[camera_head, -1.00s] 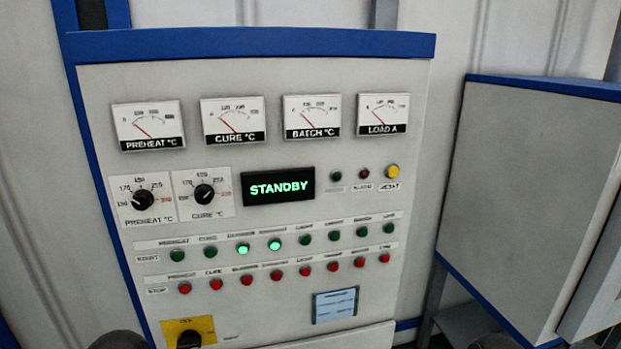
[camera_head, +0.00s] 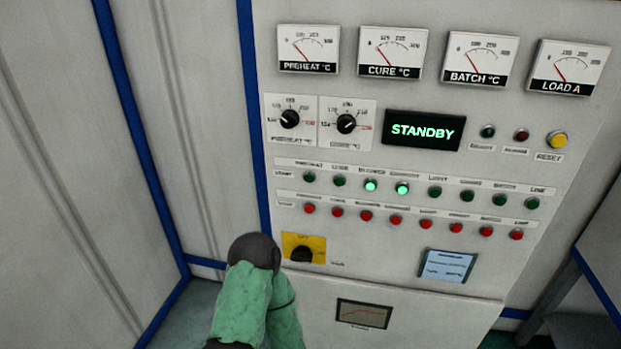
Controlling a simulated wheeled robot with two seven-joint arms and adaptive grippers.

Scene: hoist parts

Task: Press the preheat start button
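The preheat start button (camera_head: 309,177) is the leftmost green button in the START row of the control panel (camera_head: 400,290). It is dark, and nothing touches or covers it. Directly below it is the red preheat stop button (camera_head: 309,208). The third and fourth green buttons, blower (camera_head: 370,185) and the one to its right (camera_head: 402,188), are lit. The display (camera_head: 424,130) reads STANDBY. A green-sleeved link of my arm with a dark rounded end rises from the bottom, left of centre, below the button rows. No gripper fingers show in this view.
A yellow-plated rotary switch (camera_head: 301,249) sits beside my arm's dark end. Above the buttons are two temperature knobs, PREHEAT (camera_head: 290,119) and CURE (camera_head: 346,124), and several gauges. The space in front of the button rows is clear. A blue-edged wall post stands at left.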

